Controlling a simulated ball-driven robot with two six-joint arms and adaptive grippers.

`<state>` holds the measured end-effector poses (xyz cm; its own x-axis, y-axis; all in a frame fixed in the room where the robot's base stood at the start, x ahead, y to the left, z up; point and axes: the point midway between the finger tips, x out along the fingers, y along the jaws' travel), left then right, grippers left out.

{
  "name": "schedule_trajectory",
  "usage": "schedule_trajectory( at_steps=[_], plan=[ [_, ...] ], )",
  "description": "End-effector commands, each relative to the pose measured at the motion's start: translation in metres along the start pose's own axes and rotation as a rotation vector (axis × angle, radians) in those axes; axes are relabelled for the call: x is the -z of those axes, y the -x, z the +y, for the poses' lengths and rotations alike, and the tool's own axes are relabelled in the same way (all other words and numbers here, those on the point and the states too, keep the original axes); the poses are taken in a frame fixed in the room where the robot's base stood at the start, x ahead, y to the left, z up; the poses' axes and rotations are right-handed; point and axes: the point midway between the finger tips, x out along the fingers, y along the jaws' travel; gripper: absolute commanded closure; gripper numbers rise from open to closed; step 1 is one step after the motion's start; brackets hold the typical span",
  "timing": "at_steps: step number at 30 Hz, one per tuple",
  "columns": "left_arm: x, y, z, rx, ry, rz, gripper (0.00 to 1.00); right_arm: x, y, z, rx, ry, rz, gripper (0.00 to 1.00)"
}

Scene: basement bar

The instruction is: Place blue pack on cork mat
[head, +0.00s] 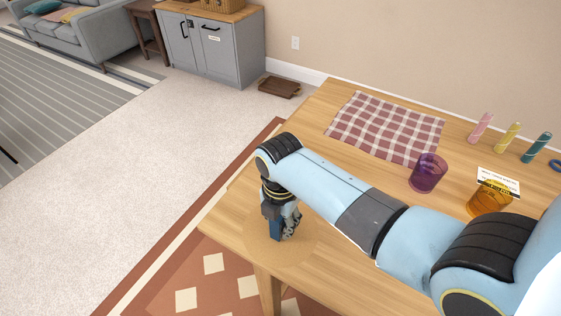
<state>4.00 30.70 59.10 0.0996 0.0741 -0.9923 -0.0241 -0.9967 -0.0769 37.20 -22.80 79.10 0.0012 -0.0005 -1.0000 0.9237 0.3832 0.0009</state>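A round cork mat (297,246) lies on the near left corner of the wooden table. It is close in colour to the wood. The blue pack (275,229) stands upright over the mat, partly covered by my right gripper. My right gripper (284,230) points down at the end of the arm that reaches in from the right, and its fingers appear closed around the pack. Whether the pack's base touches the mat or hangs just above it is hard to tell. My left gripper is not in view.
A checked cloth (385,127) lies behind my arm. A purple cup (428,173), an orange cup (489,198) with a white label card (499,181), and pink (480,127), yellow (507,137) and teal (537,147) tubes stand at the right. The table's left edge is close to the mat.

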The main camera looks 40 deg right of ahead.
Motion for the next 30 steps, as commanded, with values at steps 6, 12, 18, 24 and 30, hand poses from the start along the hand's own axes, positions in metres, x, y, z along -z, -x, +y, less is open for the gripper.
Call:
schedule_trajectory(
  at_steps=[6, 12, 18, 24, 30],
  plan=[
    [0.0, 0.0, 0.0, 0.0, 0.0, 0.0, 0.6, 0.0, 0.0, 0.0, 0.001, 0.0, 0.0, 0.52],
    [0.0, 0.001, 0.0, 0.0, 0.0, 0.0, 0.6, 0.0, 0.002, 0.0, 0.0, 0.0, 0.0, 0.52],
    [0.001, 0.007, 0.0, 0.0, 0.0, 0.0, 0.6, 0.0, 0.029, 0.001, -0.003, 0.0, -0.001, 0.52],
    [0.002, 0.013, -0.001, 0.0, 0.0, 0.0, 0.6, 0.0, 0.076, 0.001, -0.003, 0.0, -0.001, 0.52],
    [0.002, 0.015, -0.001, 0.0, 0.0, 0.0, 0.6, 0.0, 0.11, 0.001, -0.001, 0.0, 0.0, 0.52]
  ],
)
